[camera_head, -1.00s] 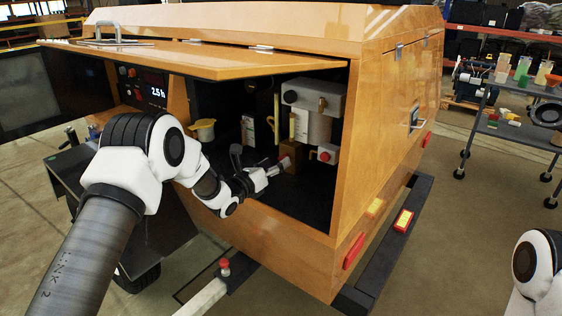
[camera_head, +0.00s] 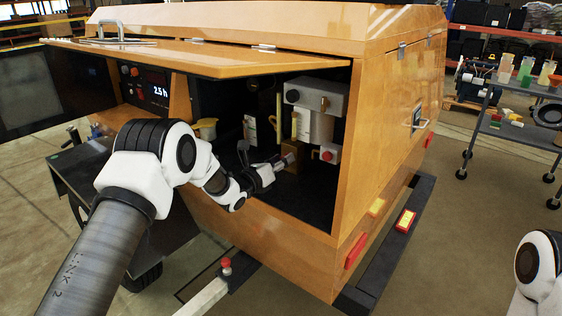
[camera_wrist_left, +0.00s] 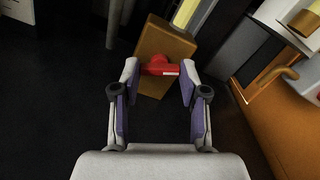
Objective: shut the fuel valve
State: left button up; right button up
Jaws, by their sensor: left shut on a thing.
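The fuel valve shows in the left wrist view as a red handle (camera_wrist_left: 160,66) on the face of a tan-orange block (camera_wrist_left: 168,42). The block also shows in the head view (camera_head: 292,146), inside the open compartment of the orange tower housing. My left gripper (camera_head: 284,162) reaches into the compartment at the block. In the left wrist view its two fingertips (camera_wrist_left: 158,72) are on either side of the red handle, shut on it. The fingers hide the handle in the head view.
The raised orange door (camera_head: 200,58) hangs over the compartment. A grey box (camera_head: 318,94) with a clear bowl and a red knob (camera_head: 327,155) stand right of the block. A yellow-capped filler (camera_head: 207,128) is at the left. A grey cart (camera_head: 520,130) stands far right.

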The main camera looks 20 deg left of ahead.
pick_arm(q)
jog(key=n+b, duration=0.1)
jog(key=n, duration=0.2)
jog(key=shift+f, duration=0.1)
jog(key=n, duration=0.3)
jog(key=shift+n+b, duration=0.4)
jog(key=n, duration=0.3)
jog(key=shift+n, duration=1.8)
jog(key=o, duration=1.1)
jog(key=shift+a, duration=0.1)
jog(key=shift+o, duration=0.2)
